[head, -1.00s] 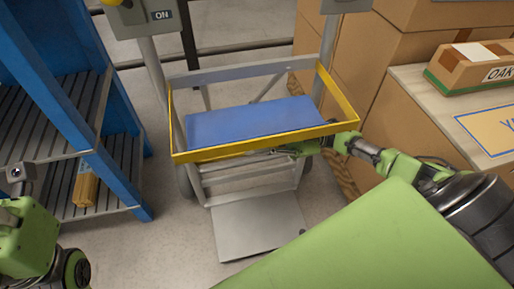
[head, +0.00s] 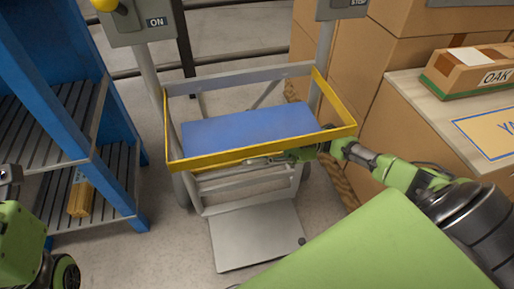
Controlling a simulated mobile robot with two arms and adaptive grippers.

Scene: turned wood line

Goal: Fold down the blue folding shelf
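The blue folding shelf (head: 248,132) is a flat blue panel inside a yellow rail frame (head: 215,162) on a grey stand. I cannot tell its exact tilt. My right gripper (head: 278,158) reaches in from the right, low against the front yellow rail, below the blue panel's front edge. Its fingers are small and partly hidden by the rail, so whether they touch or hold anything is unclear. My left arm shows at the left edge, beside the blue rack and well away from the shelf; its fingertips are not visible.
A blue rack (head: 120,180) with slatted shelves and a bundle of wood (head: 80,194) stands at left. Cardboard boxes (head: 345,70) and a counter (head: 440,105) with an OAK box (head: 478,72) are at right. A grey plate (head: 256,236) lies low in front of the stand.

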